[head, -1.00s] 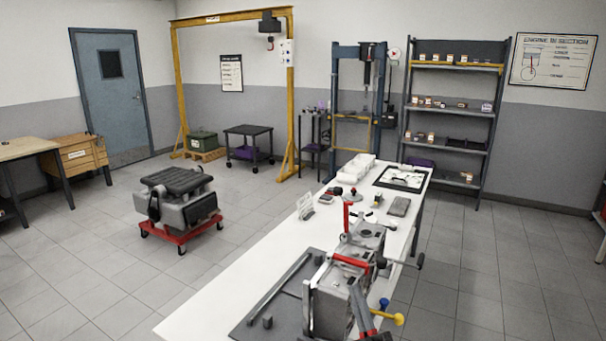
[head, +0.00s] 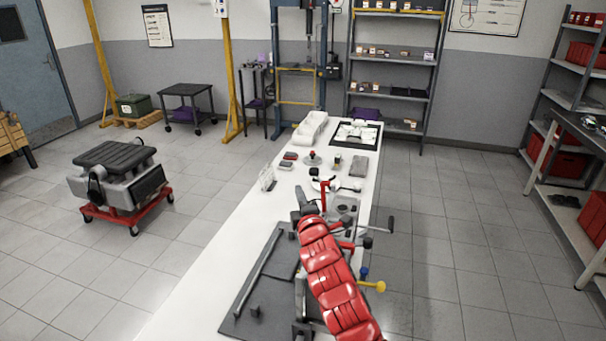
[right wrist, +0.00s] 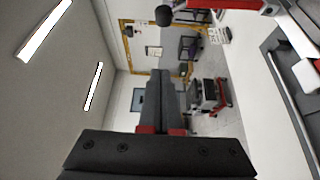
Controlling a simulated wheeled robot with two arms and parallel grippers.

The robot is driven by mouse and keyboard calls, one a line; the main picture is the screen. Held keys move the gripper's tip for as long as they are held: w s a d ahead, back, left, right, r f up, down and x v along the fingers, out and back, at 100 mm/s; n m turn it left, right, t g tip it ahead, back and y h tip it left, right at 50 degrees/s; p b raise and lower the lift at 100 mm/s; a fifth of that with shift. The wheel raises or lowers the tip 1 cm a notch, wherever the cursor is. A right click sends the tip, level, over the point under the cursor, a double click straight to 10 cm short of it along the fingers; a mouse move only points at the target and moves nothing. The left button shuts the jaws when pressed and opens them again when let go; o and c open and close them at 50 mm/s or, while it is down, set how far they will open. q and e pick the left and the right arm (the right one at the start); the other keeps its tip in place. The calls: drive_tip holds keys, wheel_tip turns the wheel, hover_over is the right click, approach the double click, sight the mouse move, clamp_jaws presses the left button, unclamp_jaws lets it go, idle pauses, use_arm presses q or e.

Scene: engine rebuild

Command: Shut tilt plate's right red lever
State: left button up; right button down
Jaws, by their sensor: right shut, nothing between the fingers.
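The grey tilt plate fixture (head: 343,203) stands on the white bench in the head view, partly hidden behind my red-covered right arm. One red lever (head: 325,195) stands upright at its far side. Another red lever (head: 347,245) shows at its right side, lying low with a black ball end; my arm hides its inner part. My right gripper (head: 303,197) is shut and empty, left of the upright lever and apart from it as far as I can tell. In the right wrist view its dark fingers (right wrist: 160,90) lie together; a red bar with a black ball (right wrist: 240,4) shows at the top.
A dark mat (head: 245,305) lies left of the fixture. Floor is free on the right.

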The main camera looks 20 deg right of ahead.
drive_tip(key=w+p, duration=0.5)
drive_tip(key=w, duration=0.5)
drive_tip(key=d+p, duration=0.1)
drive_tip(key=s+d, duration=0.1)
drive_tip(key=d, duration=0.1)
drive_tip(key=d+p, duration=0.1)
drive_tip(key=shift+s+d+p, duration=0.25)
drive_tip(key=shift+s+p, duration=0.05)
